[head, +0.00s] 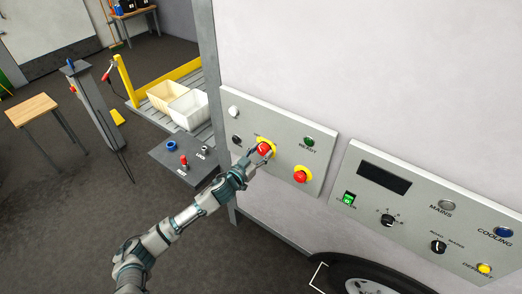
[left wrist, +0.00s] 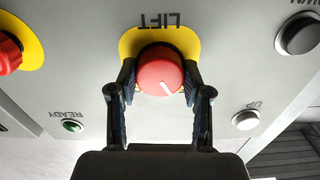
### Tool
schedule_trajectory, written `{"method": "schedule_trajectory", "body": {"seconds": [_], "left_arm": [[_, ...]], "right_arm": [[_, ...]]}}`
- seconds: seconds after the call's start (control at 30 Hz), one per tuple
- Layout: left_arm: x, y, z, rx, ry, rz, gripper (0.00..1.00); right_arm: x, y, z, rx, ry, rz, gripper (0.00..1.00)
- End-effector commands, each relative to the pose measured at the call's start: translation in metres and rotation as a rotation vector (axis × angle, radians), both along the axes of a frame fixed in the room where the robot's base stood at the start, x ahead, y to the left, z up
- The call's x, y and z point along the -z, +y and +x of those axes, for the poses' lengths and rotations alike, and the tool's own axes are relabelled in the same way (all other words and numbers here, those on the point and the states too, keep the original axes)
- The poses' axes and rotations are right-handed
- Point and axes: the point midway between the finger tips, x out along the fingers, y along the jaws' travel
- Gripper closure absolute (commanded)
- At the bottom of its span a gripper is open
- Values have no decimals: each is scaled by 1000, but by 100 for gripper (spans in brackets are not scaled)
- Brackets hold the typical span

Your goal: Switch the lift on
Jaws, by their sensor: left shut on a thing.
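The red lift knob (head: 265,148) sits on a yellow plate on the grey wall panel (head: 270,117). In the left wrist view the knob (left wrist: 160,70) has a short white mark near its lower right, and the word LIFT reads upside down on its plate. My left gripper (head: 257,155) reaches the panel from the lower left. In the wrist view its two fingers (left wrist: 160,92) are shut on the sides of the knob. A green READY lamp (head: 309,141) is on the same panel; whether it is lit is unclear. My right gripper is not in view.
A second red knob (head: 301,176) on yellow is close to the right. A white button (head: 233,111) and a dark button (head: 237,139) are to the left. Another panel (head: 410,180) with dials is further right. A platform carries two crates (head: 190,110) at the back left.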

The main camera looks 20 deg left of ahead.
Motion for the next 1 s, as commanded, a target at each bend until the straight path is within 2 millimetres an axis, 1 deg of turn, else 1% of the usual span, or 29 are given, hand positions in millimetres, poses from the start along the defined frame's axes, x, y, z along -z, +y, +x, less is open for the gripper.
{"method": "schedule_trajectory", "body": {"seconds": [0.03,0.4,1.0], "left_arm": [[-2,0,0,-1,-13,40,86],[-2,0,0,-2,-134,372,86],[0,-1,0,2,-327,903,86]], "right_arm": [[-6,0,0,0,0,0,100],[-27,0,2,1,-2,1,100],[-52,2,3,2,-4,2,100]]}}
